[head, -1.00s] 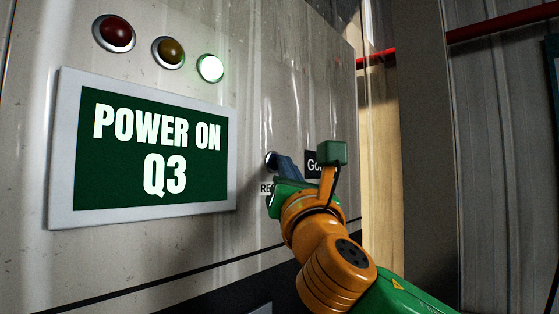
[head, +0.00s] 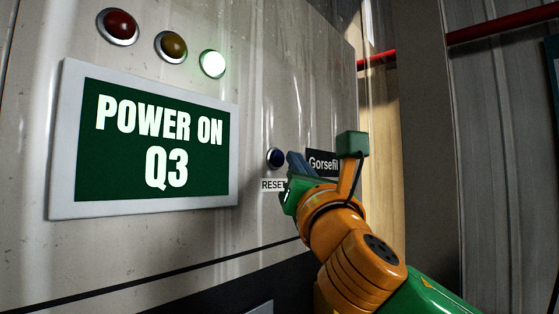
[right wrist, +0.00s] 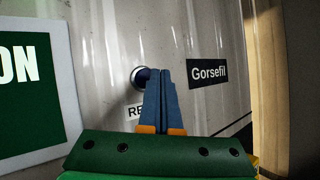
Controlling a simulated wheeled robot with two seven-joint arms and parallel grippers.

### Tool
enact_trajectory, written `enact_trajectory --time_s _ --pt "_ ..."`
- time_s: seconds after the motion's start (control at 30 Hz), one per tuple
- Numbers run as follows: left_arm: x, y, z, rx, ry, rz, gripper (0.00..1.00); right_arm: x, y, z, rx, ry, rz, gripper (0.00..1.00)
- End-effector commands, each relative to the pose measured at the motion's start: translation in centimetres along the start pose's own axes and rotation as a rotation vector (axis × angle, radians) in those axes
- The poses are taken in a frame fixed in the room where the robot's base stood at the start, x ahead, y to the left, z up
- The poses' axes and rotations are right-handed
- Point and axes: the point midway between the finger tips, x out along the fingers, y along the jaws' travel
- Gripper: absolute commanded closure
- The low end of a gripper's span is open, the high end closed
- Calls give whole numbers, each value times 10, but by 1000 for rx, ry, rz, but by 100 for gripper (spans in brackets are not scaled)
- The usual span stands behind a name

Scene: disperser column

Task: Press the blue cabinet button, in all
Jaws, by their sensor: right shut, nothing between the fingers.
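The blue button (head: 275,158) sits in a metal ring on the grey cabinet front (head: 255,95), just above a "RESET" label. In the right wrist view the button (right wrist: 140,76) is partly covered by my fingers. My right gripper (head: 293,160) is shut and empty, its blue-grey fingers to the right of the button in the head view. In the right wrist view the closed fingertips (right wrist: 159,72) overlap the button's right edge. In the head view a small gap shows between fingertips and button. My left gripper is not in view.
A screen (head: 160,142) reading "POWER ON Q3" is left of the button. Above it are a red lamp (head: 118,25), a yellow lamp (head: 172,45) and a lit green lamp (head: 213,64). A "Gorsefil" plate (head: 323,163) is right of the button.

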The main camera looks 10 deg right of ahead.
Motion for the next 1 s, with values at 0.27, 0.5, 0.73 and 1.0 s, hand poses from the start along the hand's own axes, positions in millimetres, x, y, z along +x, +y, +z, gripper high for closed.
enact_trajectory --time_s 0.27,0.5,0.73,1.0 --pt "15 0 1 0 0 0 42 -21 -15 13 0 -2 0 100" --pt "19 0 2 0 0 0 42 -32 -24 22 0 -1 0 100" --pt "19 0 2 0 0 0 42 -32 -24 23 0 0 0 100" --pt "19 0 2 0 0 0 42 -32 -24 23 0 0 0 100"
